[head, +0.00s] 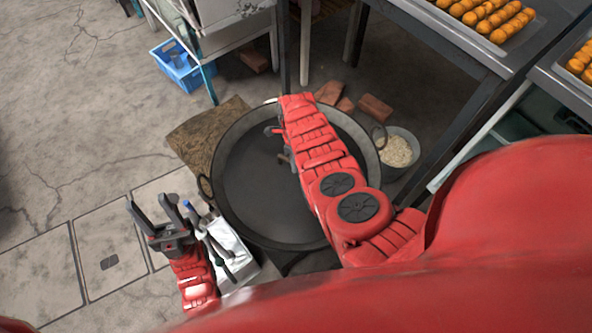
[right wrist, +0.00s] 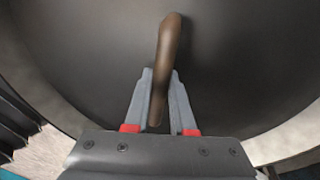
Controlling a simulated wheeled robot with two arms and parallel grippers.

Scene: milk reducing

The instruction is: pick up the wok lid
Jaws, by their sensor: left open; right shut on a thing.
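A large dark round pan (head: 250,190) with ring handles at its rim stands in the middle of the head view. The wok lid (right wrist: 90,60) fills most of the right wrist view as a dark round surface with a brown curved handle (right wrist: 171,35). My right gripper (right wrist: 160,76) is shut on this handle. In the head view my right arm reaches across the pan and hides part of it; its fingers are hard to make out there. My left gripper (head: 149,203) is open and empty, left of the pan, apart from it.
A brown mat (head: 205,130) lies at the pan's left. Bricks (head: 375,108) and a bowl of pale grains (head: 397,150) are on the far and right sides. A blue crate (head: 182,68) stands at upper left. Tables with trays of round food (head: 490,18) are at upper right.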

